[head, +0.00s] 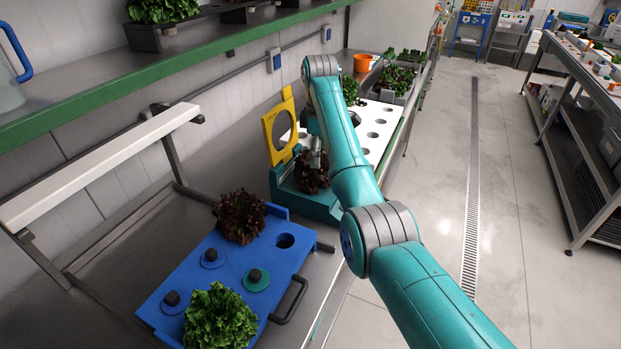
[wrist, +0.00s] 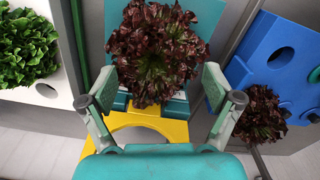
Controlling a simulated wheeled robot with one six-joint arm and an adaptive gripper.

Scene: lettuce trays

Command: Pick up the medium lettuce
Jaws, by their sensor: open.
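A dark red lettuce (head: 309,178) sits on a teal stand (head: 322,208) beside an upright yellow plate with a round hole (head: 270,135). It also shows in the wrist view (wrist: 152,45), ahead of and between the fingers of my gripper (wrist: 158,88). My gripper is open, with a finger on each side and clear space beside the leaves. In the head view my gripper (head: 316,155) is at the lettuce, partly hidden by my arm. Another dark red lettuce (head: 239,216) and a green lettuce (head: 219,320) sit on a blue tray (head: 215,255). Which is medium is not clear.
A white tray with holes (head: 377,134) lies beyond the stand, with green lettuce (head: 350,88) near it. An orange pot (head: 362,62) stands farther back. A green shelf (head: 150,75) overhangs the bench, and a white bar on posts (head: 95,168) stands left.

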